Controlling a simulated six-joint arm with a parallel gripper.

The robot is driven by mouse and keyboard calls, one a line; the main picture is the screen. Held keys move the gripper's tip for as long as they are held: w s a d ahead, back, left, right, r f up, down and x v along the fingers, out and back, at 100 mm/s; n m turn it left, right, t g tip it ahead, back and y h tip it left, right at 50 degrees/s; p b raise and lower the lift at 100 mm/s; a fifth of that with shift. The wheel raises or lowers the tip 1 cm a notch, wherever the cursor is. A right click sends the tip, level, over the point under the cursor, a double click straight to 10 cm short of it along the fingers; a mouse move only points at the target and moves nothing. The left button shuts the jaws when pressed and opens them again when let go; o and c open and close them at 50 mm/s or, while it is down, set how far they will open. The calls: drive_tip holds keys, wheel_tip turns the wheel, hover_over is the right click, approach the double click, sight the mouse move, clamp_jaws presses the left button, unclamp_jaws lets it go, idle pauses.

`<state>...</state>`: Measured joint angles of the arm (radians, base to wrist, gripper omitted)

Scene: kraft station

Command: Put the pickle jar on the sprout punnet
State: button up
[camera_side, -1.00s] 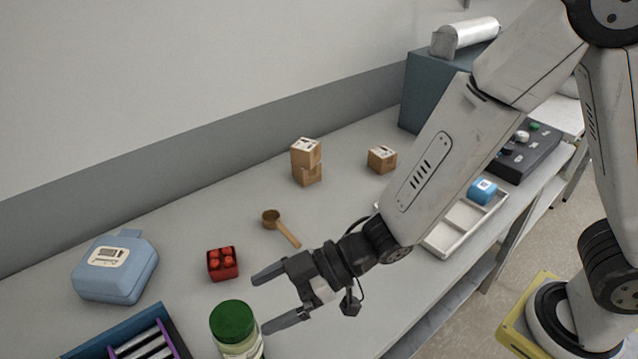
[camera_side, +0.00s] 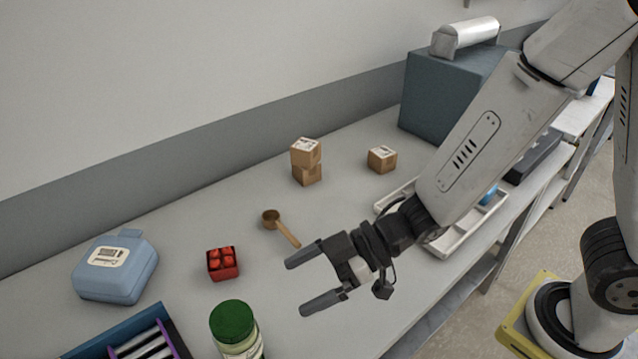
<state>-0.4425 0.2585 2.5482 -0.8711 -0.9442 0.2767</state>
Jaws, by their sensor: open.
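The pickle jar (camera_side: 236,325), with a green lid and a pale label, stands upright at the bottom edge of the view, its base cut off. My gripper (camera_side: 294,288) is open and empty, with its two dark fingers pointing left. It is to the upper right of the jar and apart from it. I cannot make out a sprout punnet; a small punnet with red round contents (camera_side: 222,265) sits on the table to the left of my gripper.
A blue case (camera_side: 115,267) and a dark blue crate (camera_side: 128,330) are at left. A wooden scoop (camera_side: 281,228), stacked cartons (camera_side: 306,162) and a single carton (camera_side: 382,159) lie behind. A white compartment tray (camera_side: 443,245) is partly behind my arm.

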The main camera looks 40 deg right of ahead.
drive_tip(key=w+d+f+m+t+h, duration=0.1)
drive_tip(key=w+d+m+h, duration=0.25)
drive_tip(key=d, duration=0.35)
drive_tip(key=w+d+f+m+t+h, duration=0.2)
drive_tip(key=w+d+m+h, duration=0.1)
drive_tip(key=d+h, duration=0.25)
drive_tip(key=s+d+f+m+g+h, duration=0.1)
drive_tip(key=s+d+m+g+h, duration=0.2)
drive_tip(key=d, duration=1)
drive_tip(key=shift+s+f+m+g+h, duration=0.2)
drive_tip(key=shift+s+m+g+h, duration=0.1)
drive_tip(key=shift+s+m+g, duration=1.4)
drive_tip(key=shift+s+d+m+t, duration=0.1)
drive_tip(key=shift+s+m+t, duration=0.15)
drive_tip(key=shift+s+t, duration=0.05)
